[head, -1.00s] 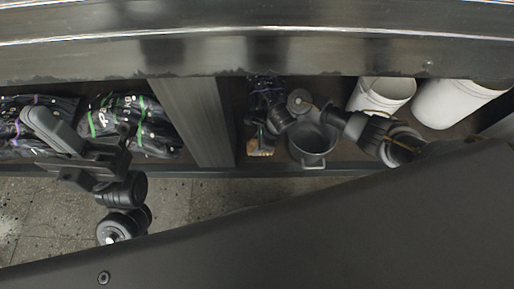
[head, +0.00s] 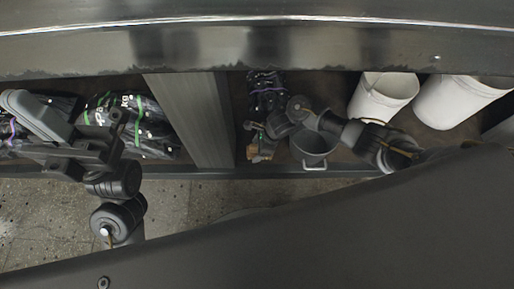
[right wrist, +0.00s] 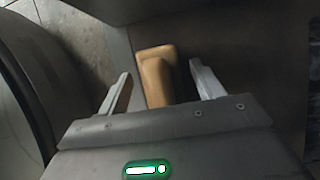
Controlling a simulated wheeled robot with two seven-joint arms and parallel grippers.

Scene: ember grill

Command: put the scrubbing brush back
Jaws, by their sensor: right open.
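The scrubbing brush shows as a tan wooden block (right wrist: 157,76) in the right wrist view, lying on the dark shelf floor. My right gripper (right wrist: 160,74) is open, with one finger on each side of the block and a gap on both sides. In the head view the brown block (head: 264,150) is small and partly covered by my right gripper (head: 254,131), left of the grey pot (head: 314,143). The bristles cannot be made out. My left gripper (head: 116,128) hangs over the bags at the left, and its jaws are not clear.
Two white buckets (head: 383,96) (head: 450,100) stand at the right of the shelf. Dark bags (head: 145,125) lie left of an upright divider (head: 190,115). A dark packet (head: 265,88) lies behind the brush. The pot's wall fills the left of the right wrist view.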

